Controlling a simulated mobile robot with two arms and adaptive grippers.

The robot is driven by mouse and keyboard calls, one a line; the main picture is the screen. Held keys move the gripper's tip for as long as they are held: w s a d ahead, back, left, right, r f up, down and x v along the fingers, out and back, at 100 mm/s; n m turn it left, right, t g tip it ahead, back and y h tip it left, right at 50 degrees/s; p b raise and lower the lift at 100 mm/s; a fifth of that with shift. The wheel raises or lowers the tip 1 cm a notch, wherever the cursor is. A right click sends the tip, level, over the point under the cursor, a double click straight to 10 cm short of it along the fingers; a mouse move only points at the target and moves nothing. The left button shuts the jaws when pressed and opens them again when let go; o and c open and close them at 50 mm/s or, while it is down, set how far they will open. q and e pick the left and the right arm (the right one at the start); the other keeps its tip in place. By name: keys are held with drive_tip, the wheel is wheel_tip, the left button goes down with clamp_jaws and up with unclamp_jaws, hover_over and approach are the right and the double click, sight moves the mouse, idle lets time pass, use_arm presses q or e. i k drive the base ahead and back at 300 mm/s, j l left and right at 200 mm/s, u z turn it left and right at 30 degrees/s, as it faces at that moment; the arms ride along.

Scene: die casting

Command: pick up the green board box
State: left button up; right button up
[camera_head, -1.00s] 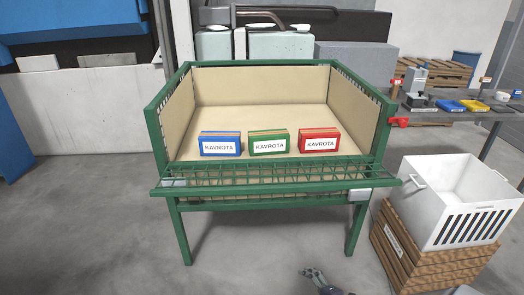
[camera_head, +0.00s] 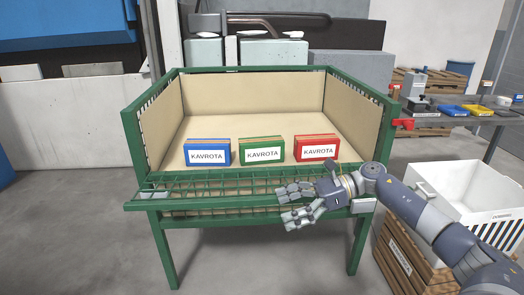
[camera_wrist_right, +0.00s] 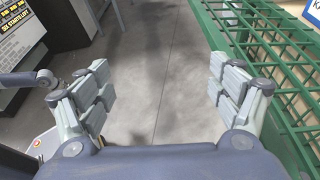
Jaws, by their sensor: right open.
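The green board box (camera_head: 262,149) stands in the middle of a row of three on the floor of a green-framed bin (camera_head: 250,116), with a white KAVROTA label facing me. A blue box (camera_head: 207,153) is left of it and a red box (camera_head: 316,148) right of it. My right gripper (camera_head: 290,203) is open and empty in front of the bin's lowered mesh front, below and right of the green box. In the right wrist view its fingers (camera_wrist_right: 160,90) are wide apart over bare floor. My left gripper is not in view.
The lowered green mesh flap (camera_head: 230,184) lies along the bin's front edge; it also shows at the right of the wrist view (camera_wrist_right: 285,75). A white basket (camera_head: 455,190) on a wooden crate (camera_head: 400,262) stands at right. A grey table with trays (camera_head: 455,111) is behind it.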

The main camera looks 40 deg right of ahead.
sight(265, 150)
drive_tip(key=i+l, duration=0.85)
drive_tip(key=l, duration=0.25)
drive_tip(key=i+l, duration=0.45)
drive_tip(key=l, duration=0.1)
